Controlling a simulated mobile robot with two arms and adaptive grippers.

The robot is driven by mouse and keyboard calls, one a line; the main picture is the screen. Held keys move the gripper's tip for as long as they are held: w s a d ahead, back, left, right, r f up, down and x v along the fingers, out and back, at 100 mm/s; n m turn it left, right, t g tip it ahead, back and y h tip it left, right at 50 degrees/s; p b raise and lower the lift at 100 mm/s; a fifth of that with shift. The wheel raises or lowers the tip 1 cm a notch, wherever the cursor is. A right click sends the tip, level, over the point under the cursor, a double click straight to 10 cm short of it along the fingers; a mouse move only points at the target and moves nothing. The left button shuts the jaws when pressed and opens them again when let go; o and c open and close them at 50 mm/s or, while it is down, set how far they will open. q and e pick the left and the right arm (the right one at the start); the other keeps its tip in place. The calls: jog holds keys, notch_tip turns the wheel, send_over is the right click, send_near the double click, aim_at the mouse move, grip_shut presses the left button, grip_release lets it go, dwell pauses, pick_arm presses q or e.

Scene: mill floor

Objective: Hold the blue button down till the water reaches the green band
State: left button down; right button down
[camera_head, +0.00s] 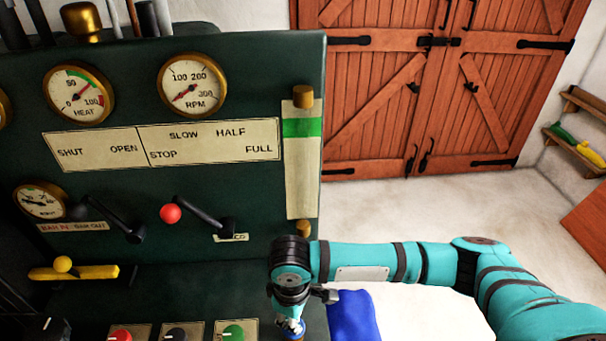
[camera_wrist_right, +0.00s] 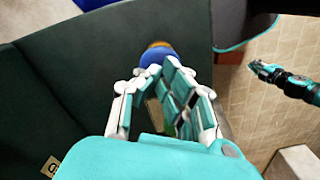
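The blue button (camera_wrist_right: 157,57) on a brass base is at the console's front right corner; its blue edge also shows in the head view (camera_head: 289,325). My right gripper (camera_wrist_right: 153,76) is shut, with its fingertips at the button. They hide part of it, and I cannot tell how far it is pressed. The upright gauge (camera_head: 300,180) has a green band (camera_head: 302,128) near its top. Below the band it looks plain cream; I see no clear water line. A teal and black gripper (camera_wrist_right: 262,70), seemingly my left, is small in the wrist view, away from the button.
The dark green panel has a heat dial (camera_head: 78,93), an RPM dial (camera_head: 192,85) and a red-knobbed lever (camera_head: 170,213). Red (camera_head: 121,336), black (camera_head: 176,334) and green (camera_head: 233,333) knobs line the console left of my right gripper. Open floor lies before the wooden doors (camera_head: 430,80).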

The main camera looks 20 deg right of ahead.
jog(key=shift+f, duration=1.1)
dwell(6.9)
